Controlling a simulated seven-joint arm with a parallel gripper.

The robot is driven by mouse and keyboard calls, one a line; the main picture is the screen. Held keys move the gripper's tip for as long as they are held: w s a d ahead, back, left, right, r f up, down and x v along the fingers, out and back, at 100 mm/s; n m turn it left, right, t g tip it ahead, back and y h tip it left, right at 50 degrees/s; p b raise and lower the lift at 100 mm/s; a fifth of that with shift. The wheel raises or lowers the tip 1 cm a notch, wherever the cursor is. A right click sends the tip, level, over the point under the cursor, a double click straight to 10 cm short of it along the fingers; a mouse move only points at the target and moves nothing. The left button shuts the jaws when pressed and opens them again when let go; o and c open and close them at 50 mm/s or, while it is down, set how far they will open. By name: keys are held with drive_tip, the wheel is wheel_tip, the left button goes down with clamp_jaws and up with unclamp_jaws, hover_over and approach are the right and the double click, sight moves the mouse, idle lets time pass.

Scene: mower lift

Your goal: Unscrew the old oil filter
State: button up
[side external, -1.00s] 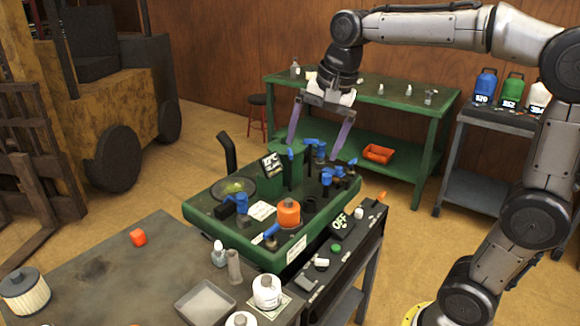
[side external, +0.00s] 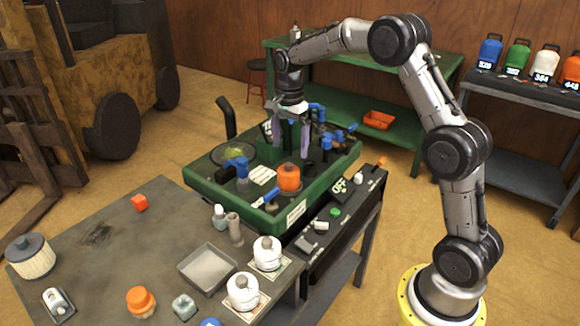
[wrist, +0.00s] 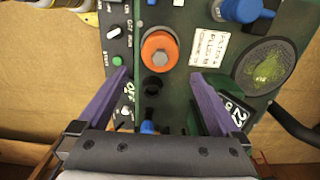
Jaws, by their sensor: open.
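The orange oil filter (side external: 289,179) stands upright on the green machine bed (side external: 325,172), near its front edge. It also shows in the wrist view (wrist: 157,52), seen from above with a grey round centre. My gripper (side external: 291,152) is open and empty, its purple fingers pointing down behind and above the filter. In the wrist view my gripper (wrist: 160,76) has its fingertips wide apart, with the filter ahead of them, centred between the two finger lines and apart from both. A second orange-topped part (side external: 140,300) sits on the grey bench; whether it is a filter is unclear.
Blue-handled valves (side external: 236,168) and black posts crowd the machine bed. A black control panel (side external: 337,205) reading OFF runs along its right side.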

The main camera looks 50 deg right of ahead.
sight(289, 174)
wheel_tip(289, 174, down, 10)
drive_tip(key=shift+r, duration=0.1)
idle(0.4)
drive_tip(key=c, duration=1.4)
drive_tip(key=o, duration=1.4)
drive_tip(key=shift+a, duration=0.35)
